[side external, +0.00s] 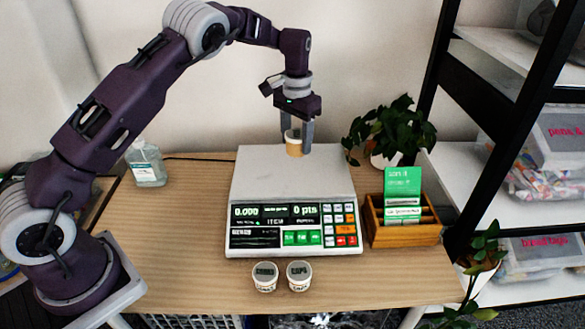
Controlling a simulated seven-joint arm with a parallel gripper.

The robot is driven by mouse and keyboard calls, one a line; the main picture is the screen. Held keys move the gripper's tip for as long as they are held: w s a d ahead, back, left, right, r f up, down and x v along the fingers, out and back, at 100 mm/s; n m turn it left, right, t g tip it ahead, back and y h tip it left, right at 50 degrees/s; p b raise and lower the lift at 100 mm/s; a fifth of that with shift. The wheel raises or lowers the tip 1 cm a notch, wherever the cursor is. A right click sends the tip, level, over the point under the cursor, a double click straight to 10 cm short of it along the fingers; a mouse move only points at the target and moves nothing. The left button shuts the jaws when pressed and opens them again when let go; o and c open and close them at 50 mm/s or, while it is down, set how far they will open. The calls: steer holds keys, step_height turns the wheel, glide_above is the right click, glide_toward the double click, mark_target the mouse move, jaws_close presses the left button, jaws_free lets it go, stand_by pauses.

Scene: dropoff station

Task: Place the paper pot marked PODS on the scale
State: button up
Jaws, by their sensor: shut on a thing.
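My gripper (297,142) is shut on a small paper pot (294,149), tan with a pale lid. It holds the pot upright at the far part of the white scale (258,172). I cannot tell whether the pot touches the platform or hangs just above it. The marking on this pot is too small and partly hidden to read. The scale's displays (275,212) show 0.000 and 0 pts.
A wooden box (402,233) with green cards, a plant (388,132) and a clear bottle (146,164) flank the scale.

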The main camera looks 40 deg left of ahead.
step_height(320, 180, down, 9)
steer(key=shift+f, duration=0.2)
steer(key=o, duration=1.4)
steer(key=shift+f, duration=0.1)
